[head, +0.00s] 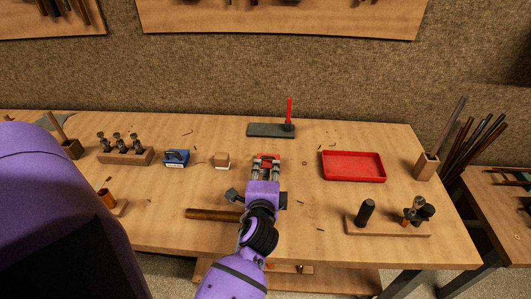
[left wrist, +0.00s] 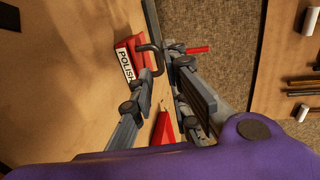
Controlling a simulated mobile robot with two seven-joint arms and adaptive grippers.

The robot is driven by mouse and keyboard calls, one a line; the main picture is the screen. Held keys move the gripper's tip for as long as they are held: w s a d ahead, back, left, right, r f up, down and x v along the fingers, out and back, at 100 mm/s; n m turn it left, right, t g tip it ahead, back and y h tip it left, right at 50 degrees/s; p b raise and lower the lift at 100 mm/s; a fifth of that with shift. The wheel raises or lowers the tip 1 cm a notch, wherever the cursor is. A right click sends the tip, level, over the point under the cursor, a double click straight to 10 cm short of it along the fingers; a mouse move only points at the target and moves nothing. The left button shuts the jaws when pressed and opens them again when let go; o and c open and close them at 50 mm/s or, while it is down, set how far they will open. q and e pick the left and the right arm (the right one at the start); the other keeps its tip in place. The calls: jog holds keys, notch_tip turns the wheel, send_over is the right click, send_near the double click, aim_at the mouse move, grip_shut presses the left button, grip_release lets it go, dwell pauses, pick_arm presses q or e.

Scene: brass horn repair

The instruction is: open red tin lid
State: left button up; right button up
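The red tin (left wrist: 135,62) shows in the left wrist view with a white label reading "POLISH" and a dark curved loop (left wrist: 153,48) by its edge. In the head view the red tin (head: 266,156) is mostly hidden just beyond my left gripper's fingers. My left gripper (head: 266,167) reaches over the table with its fingers apart. In the left wrist view the left gripper (left wrist: 162,80) has its fingers spread near the tin and loop. I cannot tell whether a finger touches the loop. My right gripper is not in view.
A red tray (head: 353,166) lies to the right. A dark block (head: 265,130) with a red rod (head: 289,110) stands behind. A small wooden block (head: 222,160) and a blue box (head: 177,157) are left. A brown rod (head: 212,214) lies in front, near my arm.

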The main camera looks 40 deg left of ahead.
aim_at(268, 157)
pick_arm(q)
jog(key=x, duration=0.7)
jog(key=shift+d, duration=0.1)
jog(key=shift+c, duration=0.4)
grip_shut()
